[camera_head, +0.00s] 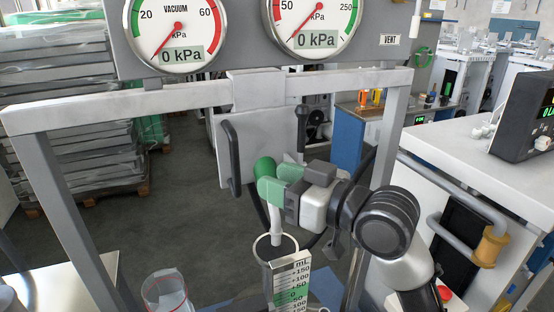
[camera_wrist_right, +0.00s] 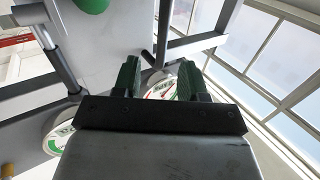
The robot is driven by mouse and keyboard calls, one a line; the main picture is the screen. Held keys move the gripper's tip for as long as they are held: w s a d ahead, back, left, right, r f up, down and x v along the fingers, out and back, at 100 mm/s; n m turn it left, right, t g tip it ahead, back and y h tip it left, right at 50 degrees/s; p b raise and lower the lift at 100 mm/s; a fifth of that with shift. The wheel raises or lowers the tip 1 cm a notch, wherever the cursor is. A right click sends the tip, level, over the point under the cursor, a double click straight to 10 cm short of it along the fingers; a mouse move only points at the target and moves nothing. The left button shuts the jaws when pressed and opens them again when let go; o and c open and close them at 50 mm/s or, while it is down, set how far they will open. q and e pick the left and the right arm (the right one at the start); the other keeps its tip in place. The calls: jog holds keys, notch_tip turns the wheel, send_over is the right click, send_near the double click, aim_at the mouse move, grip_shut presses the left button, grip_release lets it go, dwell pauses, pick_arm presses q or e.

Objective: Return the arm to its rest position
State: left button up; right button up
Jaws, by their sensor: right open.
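My right gripper (camera_head: 279,182) has green fingertips and is in the middle of the head view, in front of the grey frame. In the right wrist view its two green fingers (camera_wrist_right: 159,78) stand apart with nothing held between them; a gauge shows behind the gap. A green rounded knob (camera_head: 264,167) is just left of the fingertips in the head view; whether they touch cannot be told there. A green round part also shows at the top of the right wrist view (camera_wrist_right: 92,4), apart from the fingers. My left gripper is not in view.
A grey frame (camera_head: 180,98) carries a vacuum gauge (camera_head: 174,32) and a second gauge (camera_head: 313,22), both reading 0 kPa. Below my gripper are a dark cylinder (camera_head: 262,250) and a mL scale (camera_head: 291,282). A clear beaker (camera_head: 166,290) stands lower left. A white cabinet (camera_head: 470,160) is right.

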jog(key=s+d+f+m+h, duration=0.2)
jog(key=d+f+h, duration=0.1)
jog(key=f, duration=0.5)
jog(key=s+d+f+m+g+h, duration=0.1)
jog(key=s+d+f+m+h, duration=0.15)
jog(key=f, duration=0.55)
jog(key=s+d+f+m+h, duration=0.2)
jog(key=d+f+h, duration=0.15)
jog(key=f, duration=0.45)
jog(key=s+d+f+m+g+h, duration=0.1)
jog(key=s+d+f+g+h, duration=0.2)
jog(key=s+d+f, duration=0.5)
jog(key=s+d+f+m+g+h, duration=0.1)
jog(key=s+d+f+g+h, duration=0.3)
jog(key=s, duration=0.6)
notch_tip(320, 180, down, 28)
jog(key=a+y, duration=0.1)
jog(key=y, duration=0.1)
jog(key=s+d+f+g, duration=0.1)
jog(key=s+d+f, duration=0.2)
jog(key=s+f, duration=1.2)
jog(key=shift+s+h, duration=0.3)
jog(key=shift+s, duration=0.45)
